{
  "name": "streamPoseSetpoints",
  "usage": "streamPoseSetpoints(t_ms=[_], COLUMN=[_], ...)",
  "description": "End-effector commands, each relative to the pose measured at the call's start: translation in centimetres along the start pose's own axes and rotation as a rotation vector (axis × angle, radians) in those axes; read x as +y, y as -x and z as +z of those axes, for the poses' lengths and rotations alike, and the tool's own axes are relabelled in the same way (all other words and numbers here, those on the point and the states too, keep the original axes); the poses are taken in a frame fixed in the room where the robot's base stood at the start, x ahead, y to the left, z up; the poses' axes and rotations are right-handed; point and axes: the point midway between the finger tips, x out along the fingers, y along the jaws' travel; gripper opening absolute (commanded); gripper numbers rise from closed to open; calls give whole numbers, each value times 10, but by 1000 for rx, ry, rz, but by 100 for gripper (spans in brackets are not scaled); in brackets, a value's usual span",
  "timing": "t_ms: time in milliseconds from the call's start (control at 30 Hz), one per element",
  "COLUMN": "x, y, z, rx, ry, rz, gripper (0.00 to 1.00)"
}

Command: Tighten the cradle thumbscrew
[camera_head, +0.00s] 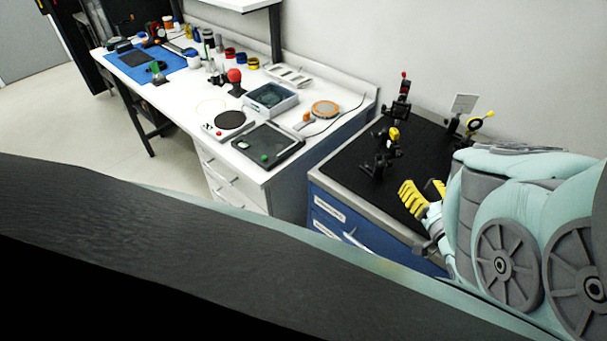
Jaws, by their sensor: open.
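Several black holders stand on the black top of the blue bench (331,182) at the right. One holder (378,165) near the middle has a yellow knob (394,133) on it. Another upright holder (400,107) behind it has small red parts. I cannot tell which part is the cradle thumbscrew. My gripper (424,192) has yellow ribbed fingers. It is open and appears empty over the front right of the black top, apart from the yellow-knobbed holder.
A white bench (192,118) at the left holds a grey bin (270,98), a round-topped device (230,120), a dark tray (268,145) and an orange-rimmed disc (325,109). A wall runs behind both benches. My arm fills the lower right. The black top's front left is bare.

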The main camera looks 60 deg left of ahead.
Motion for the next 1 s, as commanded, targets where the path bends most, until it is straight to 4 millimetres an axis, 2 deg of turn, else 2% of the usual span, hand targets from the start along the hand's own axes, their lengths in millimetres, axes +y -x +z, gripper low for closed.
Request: streamPoseSetpoints(t_ms=[300, 1000], x=[-1, 2], y=[13, 15], z=[0, -3], rx=[-3, 4], ry=[7, 17], rz=[-8, -9], gripper=[46, 46])
